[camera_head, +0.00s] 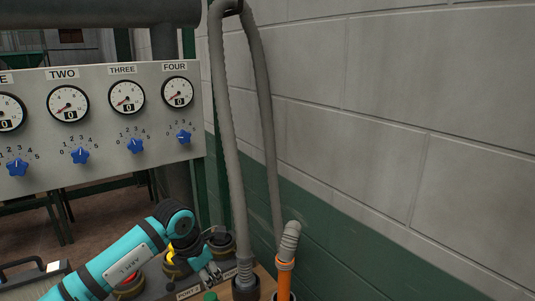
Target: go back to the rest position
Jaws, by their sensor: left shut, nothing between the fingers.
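My left arm, turquoise with black bands, comes in from the lower left. My left gripper (210,273) is at its end, low in the view, over the row of dark ports beside the grey hose. Its metal fingers are shut and I see nothing held in them. My right gripper is not in view.
A grey panel (105,166) with gauges and blue knobs stands at the left. A grey hose (229,130) loops down to a port labelled board (190,293). A grey and green block wall (390,110) closes the right side.

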